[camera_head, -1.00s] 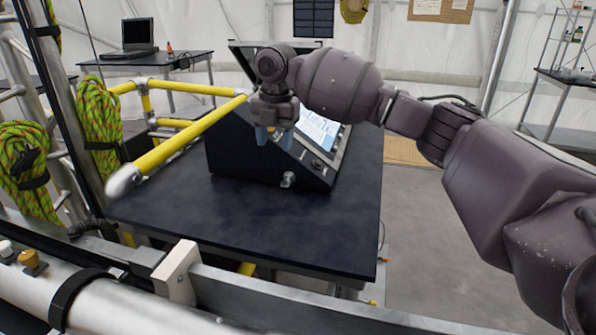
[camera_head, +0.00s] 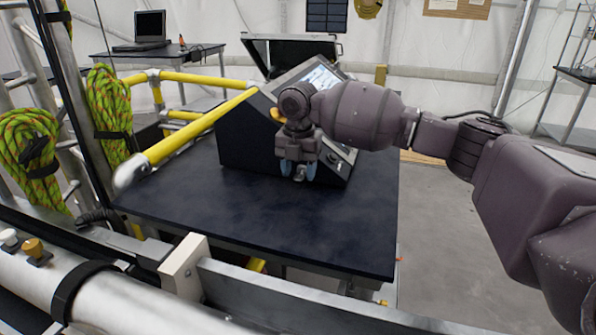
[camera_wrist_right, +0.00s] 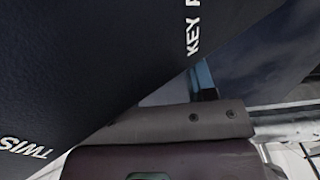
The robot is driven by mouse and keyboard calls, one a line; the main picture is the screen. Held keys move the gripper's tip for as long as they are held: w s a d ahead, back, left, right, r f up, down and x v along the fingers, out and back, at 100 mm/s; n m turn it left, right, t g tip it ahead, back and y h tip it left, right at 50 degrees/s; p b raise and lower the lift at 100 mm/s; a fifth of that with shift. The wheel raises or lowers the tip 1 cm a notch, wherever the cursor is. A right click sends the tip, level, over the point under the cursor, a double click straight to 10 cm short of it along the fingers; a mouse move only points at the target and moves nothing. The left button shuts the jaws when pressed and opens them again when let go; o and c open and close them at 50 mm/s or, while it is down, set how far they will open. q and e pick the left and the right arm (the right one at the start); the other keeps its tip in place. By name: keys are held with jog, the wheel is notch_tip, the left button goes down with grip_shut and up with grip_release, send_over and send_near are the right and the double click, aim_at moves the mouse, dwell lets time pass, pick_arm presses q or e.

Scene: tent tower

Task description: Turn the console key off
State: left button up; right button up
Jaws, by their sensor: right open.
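The dark wedge-shaped console (camera_head: 245,135) with a lit screen stands on the black table. My right gripper (camera_head: 298,169) is at the console's near side face, low down, with blue fingertips pointing downward and apart. A small silvery piece, which looks like the key (camera_head: 299,175), shows between the fingertips; I cannot tell whether they touch it. In the right wrist view the console's dark face (camera_wrist_right: 90,60) fills much of the picture, with white "KEY" and "TWIS" lettering partly cut off. One blue fingertip (camera_wrist_right: 203,76) shows there; the key is hidden. My left gripper is not in view.
The black table (camera_head: 240,225) is bare in front of the console. A yellow rail (camera_head: 195,132) runs along its left side. An open dark case (camera_head: 290,55) stands behind. Green ropes (camera_head: 108,110) hang at left, and a metal beam crosses the front.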

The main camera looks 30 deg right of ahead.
jog(key=shift+f, duration=0.2)
jog(key=c, duration=0.9)
jog(key=shift+w+a+r+g+h+p, duration=0.15)
jog(key=shift+a+r+g+h+p, duration=0.1)
jog(key=shift+g+h+p, duration=0.25)
jog(key=shift+w+f+g+h, duration=0.1)
jog(key=shift+f+g+h, duration=0.1)
jog(key=shift+g+h, duration=0.25)
jog(key=o, duration=0.9)
